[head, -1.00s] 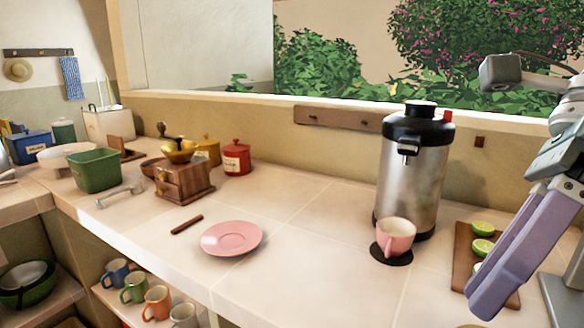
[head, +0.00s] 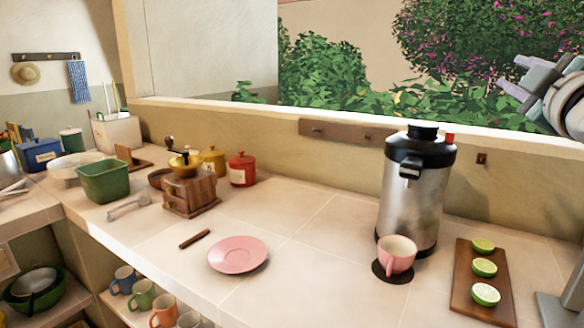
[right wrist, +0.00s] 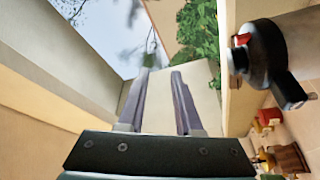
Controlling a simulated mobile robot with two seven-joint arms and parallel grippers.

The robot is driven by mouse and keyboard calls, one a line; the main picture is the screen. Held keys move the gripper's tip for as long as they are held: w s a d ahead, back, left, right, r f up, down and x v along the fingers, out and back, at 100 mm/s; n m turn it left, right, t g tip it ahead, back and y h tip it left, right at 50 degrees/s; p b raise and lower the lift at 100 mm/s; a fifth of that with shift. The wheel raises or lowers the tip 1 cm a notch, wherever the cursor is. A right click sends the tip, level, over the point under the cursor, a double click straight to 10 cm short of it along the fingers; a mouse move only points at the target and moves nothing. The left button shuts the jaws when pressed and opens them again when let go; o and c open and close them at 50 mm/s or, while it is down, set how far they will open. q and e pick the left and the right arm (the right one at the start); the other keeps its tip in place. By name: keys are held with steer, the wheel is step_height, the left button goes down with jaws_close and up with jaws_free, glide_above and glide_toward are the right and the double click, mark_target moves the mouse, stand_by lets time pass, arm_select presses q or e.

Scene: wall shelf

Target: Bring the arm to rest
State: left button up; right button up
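My right gripper (head: 508,71) is raised at the upper right of the head view, in front of the window greenery and well above the counter. Its two purple fingers stand apart with nothing between them. In the right wrist view the fingers (right wrist: 160,72) also show a clear gap and point toward the wall and window. My left gripper is not in view.
A steel urn (head: 414,195) stands on the counter, with a pink cup (head: 397,254) on a dark round mat at its foot. A pink saucer (head: 238,254) lies left. A wooden board (head: 468,285) with lime halves (head: 484,268) lies right. The middle counter is clear.

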steer(key=s+d+f+m+g+h, duration=0.1)
steer(key=s+d+f+m+g, duration=0.15)
steer(key=f+g, duration=0.2)
steer(key=s+d+f+m+g+h, duration=0.1)
steer(key=s+d+f+m+g, duration=0.1)
steer(key=f+m+g, duration=0.3)
steer(key=s+d+f+m+g, duration=0.2)
steer(key=f, duration=0.5)
steer(key=s+a+f+g+y, duration=0.2)
steer(key=s+a+f, duration=0.3)
steer(key=s, duration=0.4)
steer(key=s+a+f+n+g+y, duration=0.1)
steer(key=s+a+f+y, duration=0.1)
steer(key=s+a+f, duration=0.4)
steer(key=s+a+f+g+y, duration=0.1)
steer(key=s+a+f+g, duration=0.1)
steer(key=s+a, duration=0.7)
steer(key=s+r+y, duration=0.1)
steer(key=s+r, duration=0.1)
steer(key=s, duration=0.6)
step_height(320, 180, up, 39)
steer(key=a+p, duration=0.1)
steer(key=p, duration=3.7)
steer(key=shift+s+f, duration=0.2)
steer(key=shift+s, duration=0.05)
steer(key=shift+t, duration=0.25)
